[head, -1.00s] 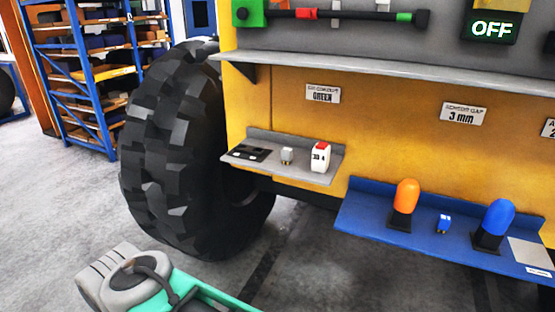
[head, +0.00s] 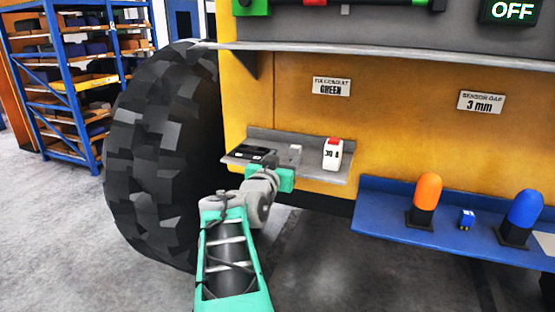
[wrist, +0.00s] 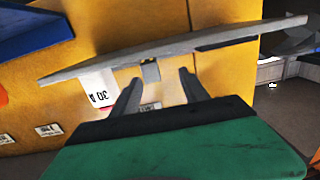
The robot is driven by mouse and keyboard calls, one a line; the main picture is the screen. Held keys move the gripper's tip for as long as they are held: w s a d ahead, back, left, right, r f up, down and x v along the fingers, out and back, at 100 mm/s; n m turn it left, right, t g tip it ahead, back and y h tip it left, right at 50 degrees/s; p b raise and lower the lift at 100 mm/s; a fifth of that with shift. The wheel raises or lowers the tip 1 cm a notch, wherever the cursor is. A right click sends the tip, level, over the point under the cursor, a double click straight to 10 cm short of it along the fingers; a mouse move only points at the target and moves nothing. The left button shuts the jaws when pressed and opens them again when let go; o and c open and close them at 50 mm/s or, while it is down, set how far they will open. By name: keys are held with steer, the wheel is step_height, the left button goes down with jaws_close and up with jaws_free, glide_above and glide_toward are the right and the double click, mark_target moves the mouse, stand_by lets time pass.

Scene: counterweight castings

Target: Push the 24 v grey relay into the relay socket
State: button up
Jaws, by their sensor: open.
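The small grey relay (head: 295,151) stands on the small grey shelf (head: 335,177) in the head view. In the wrist view, which looks upside down, the relay (wrist: 151,71) shows ahead of the fingertips, in the gap between them. My gripper (wrist: 159,76) is open and empty, short of the relay. In the head view my gripper (head: 271,161) is at the shelf's front and partly covers it. The dark socket plate (head: 247,152) lies flat at the shelf's left end, partly hidden by my gripper. I cannot make out its openings.
A white block with a red top marked 30 A (head: 333,155) stands close right of the relay. A blue shelf (head: 385,208) to the right holds an orange lamp (head: 427,192), a small blue part (head: 466,219) and a blue lamp (head: 523,211). A large tyre (head: 165,150) stands left.

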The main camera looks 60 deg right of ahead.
mark_target(297, 146)
steer(key=shift+s+d+r+m+g+h+p, duration=0.2)
steer(key=shift+s+d+r, duration=0.15)
steer(key=shift+d, duration=0.25)
steer(key=shift+s+d+r+m+g+h+p, duration=0.1)
steer(key=shift+s+d+r+h+p, duration=0.1)
steer(key=shift+s+d, duration=0.3)
steer(key=d+p, duration=0.1)
steer(key=d, duration=0.1)
steer(key=w+d+p, duration=0.1)
steer(key=d, duration=0.1)
steer(key=d+p, duration=0.1)
steer(key=d, duration=0.1)
steer(key=shift+w+d+f, duration=0.15)
steer(key=shift+w+d, duration=0.15)
steer(key=shift+d, duration=0.1)
steer(key=shift+a, duration=0.1)
steer(key=shift+c, duration=0.3)
jaws_close()
